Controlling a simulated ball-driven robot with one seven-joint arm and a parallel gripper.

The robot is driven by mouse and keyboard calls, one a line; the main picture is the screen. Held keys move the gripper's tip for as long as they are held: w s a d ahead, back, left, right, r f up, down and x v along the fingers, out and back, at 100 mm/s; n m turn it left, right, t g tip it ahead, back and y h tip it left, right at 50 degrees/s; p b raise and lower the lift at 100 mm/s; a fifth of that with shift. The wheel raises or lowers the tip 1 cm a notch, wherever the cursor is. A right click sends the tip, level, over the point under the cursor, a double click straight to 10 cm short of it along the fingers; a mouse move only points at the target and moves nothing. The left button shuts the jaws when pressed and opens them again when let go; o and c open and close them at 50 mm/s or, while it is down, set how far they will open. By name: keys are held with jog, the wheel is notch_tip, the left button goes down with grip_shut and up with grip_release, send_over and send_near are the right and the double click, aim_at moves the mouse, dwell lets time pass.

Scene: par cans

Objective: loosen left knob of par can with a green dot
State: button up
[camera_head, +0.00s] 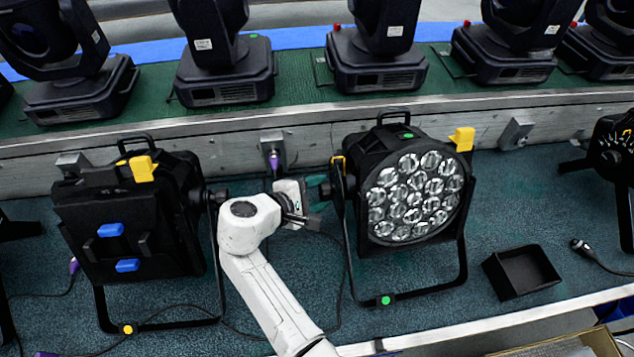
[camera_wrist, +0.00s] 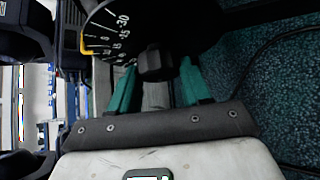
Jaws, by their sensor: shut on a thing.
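The par can (camera_head: 382,215) with a green dot (camera_head: 386,300) on its stand stands right of centre in the head view, its round lens face toward me. Its left knob (camera_head: 325,190) is a dark knob at the left side of the bracket. In the wrist view the black knob (camera_wrist: 155,62) sits below a dial with white numbers (camera_wrist: 108,35). My gripper (camera_head: 312,193) reaches it from the left. In the wrist view the teal fingers of my gripper (camera_wrist: 160,68) are shut on the knob, one on each side. The fingertips are partly hidden in the head view.
Another par can (camera_head: 130,240) with a yellow dot (camera_head: 128,329) and blue parts stands left of my arm. A black open box (camera_head: 522,272) lies to the right. A grey rail (camera_head: 230,140) runs behind, with moving-head lights (camera_head: 375,60) above it.

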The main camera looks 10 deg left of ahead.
jog(key=shift+w+r+n+g+p, duration=0.1)
jog(key=shift+r+n+g+p, duration=0.15)
jog(key=shift+n+g+p, duration=0.65)
jog(key=shift+w+a+f+n+g+b, duration=0.15)
jog(key=shift+n+g+b, duration=0.4)
jog(key=shift+g, duration=0.55)
jog(key=n+g+h+b, duration=0.1)
jog(key=g+b, duration=0.1)
jog(key=b, duration=0.1)
jog(key=shift+f, duration=0.2)
jog(key=shift+r+n+g+b, duration=0.1)
jog(key=shift+n+g+b, duration=0.35)
jog(key=shift+g+b, duration=0.45)
jog(key=shift+r+b, duration=0.1)
jog(key=shift+b, duration=0.2)
jog(key=o, duration=1.1)
jog(key=shift+w, duration=0.1)
jog(key=shift+r, duration=0.1)
